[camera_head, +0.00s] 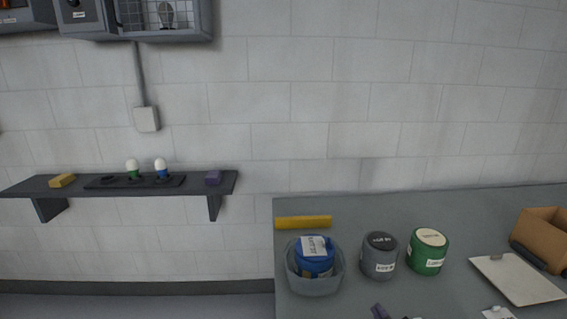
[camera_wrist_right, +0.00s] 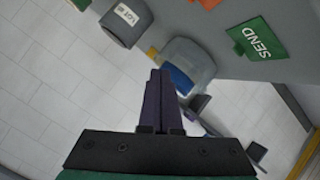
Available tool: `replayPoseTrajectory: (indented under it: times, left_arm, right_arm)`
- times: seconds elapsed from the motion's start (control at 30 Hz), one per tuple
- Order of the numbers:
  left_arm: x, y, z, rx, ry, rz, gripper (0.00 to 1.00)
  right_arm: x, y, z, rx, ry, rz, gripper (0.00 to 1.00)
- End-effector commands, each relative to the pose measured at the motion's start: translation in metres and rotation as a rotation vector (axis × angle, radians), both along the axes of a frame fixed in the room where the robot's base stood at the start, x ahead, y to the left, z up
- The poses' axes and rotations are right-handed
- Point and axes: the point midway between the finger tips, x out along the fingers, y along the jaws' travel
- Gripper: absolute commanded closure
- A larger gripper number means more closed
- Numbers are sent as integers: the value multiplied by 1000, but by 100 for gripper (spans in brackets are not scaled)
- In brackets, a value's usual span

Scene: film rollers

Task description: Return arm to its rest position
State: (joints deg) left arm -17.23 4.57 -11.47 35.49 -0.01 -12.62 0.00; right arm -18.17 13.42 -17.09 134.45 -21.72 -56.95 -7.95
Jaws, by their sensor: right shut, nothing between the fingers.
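A translucent grey tub (camera_wrist_right: 190,52) with a blue thing inside appears just beyond the fingertips in that view; I cannot tell the exact gap. My left gripper is not in view.
On the grey table (camera_head: 465,221) are a yellow bar (camera_head: 303,222), the tub (camera_head: 316,285) holding a blue canister (camera_head: 314,263), a grey canister (camera_head: 380,257), a green canister (camera_head: 428,252), a clipboard (camera_head: 515,279) and a cardboard box (camera_head: 545,236). A wall shelf (camera_head: 120,183) is left.

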Motion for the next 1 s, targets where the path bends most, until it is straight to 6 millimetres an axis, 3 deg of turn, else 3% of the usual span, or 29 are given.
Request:
replayPoseTrajectory:
  times: [0.03,0.1,0.2,0.43,0.6,0.77,0.87,1.0]
  left_arm:
    - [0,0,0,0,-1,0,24]
    - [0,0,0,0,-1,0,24]
    - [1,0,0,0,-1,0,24]
    - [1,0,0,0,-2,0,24]
    - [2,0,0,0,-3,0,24]
    - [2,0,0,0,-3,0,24]
    - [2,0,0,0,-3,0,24]
    - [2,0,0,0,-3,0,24]
  right_arm:
    - [-18,-9,-24,62,106,-52,100]
    - [-44,-17,-54,141,247,-116,100]
    - [-81,-23,-87,230,423,-192,100]
    - [-168,-23,-134,383,776,-327,100]
    - [-154,-21,-203,366,793,-323,100]
    - [-158,-20,-274,357,824,-324,100]
    - [-171,-21,-326,349,848,-325,100]
    - [-217,-28,-412,332,896,-329,100]
